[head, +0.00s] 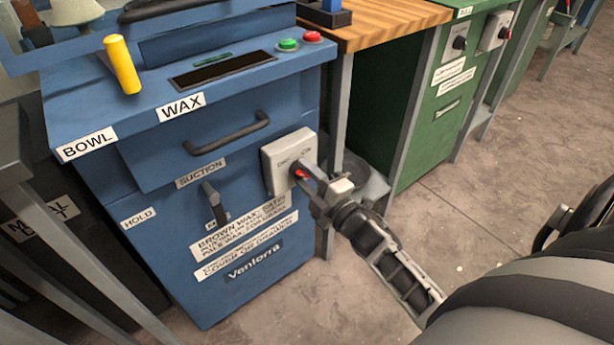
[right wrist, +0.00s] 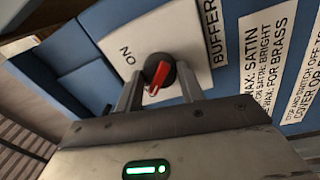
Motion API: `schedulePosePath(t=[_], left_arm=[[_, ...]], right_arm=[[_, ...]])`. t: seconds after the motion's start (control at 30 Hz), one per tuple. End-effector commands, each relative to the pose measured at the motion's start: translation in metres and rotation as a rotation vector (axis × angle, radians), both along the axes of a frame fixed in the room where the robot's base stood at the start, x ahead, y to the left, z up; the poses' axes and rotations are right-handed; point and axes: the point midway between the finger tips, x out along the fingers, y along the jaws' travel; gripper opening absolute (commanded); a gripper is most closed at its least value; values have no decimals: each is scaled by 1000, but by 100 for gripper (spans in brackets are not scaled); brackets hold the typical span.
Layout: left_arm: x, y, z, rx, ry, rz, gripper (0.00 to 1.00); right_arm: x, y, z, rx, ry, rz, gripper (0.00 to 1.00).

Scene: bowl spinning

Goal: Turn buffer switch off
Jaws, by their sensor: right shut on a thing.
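The buffer switch is a black round knob with a red handle (right wrist: 159,74) on a light grey box (head: 284,151), on the front of the blue cabinet. The box carries OFF and ON labels; a BUFFER label shows in the right wrist view. My right gripper (head: 309,178) reaches the knob from the lower right, and its two fingers (right wrist: 158,88) stand on either side of the knob, shut on it. The red handle slants down in the wrist view; I cannot tell its exact setting. My left gripper is out of view.
The blue cabinet (head: 240,285) has a black drawer handle (head: 228,134), a suction lever (head: 214,203), a yellow handle (head: 122,64), and green and red buttons (head: 312,37) on top. A wooden-topped table (head: 385,20) and green cabinet (head: 428,120) stand right.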

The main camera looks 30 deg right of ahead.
Motion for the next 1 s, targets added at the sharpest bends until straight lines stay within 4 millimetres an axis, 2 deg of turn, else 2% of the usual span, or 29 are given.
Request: schedulePosePath(t=[0.03,0.1,0.37,0.53,0.67,0.83,1.0], left_arm=[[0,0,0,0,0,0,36],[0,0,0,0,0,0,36],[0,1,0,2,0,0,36],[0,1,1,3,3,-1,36],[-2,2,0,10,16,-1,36],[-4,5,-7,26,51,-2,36],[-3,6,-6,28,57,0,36]], right_arm=[[0,0,0,-5,0,0,44],[0,0,0,-5,0,0,60],[0,0,0,-2,0,0,60],[-13,-1,-1,0,3,0,60],[-37,-3,-3,0,4,-1,60],[-80,-6,-6,0,7,-3,60],[-118,-9,-9,0,4,-1,60]])
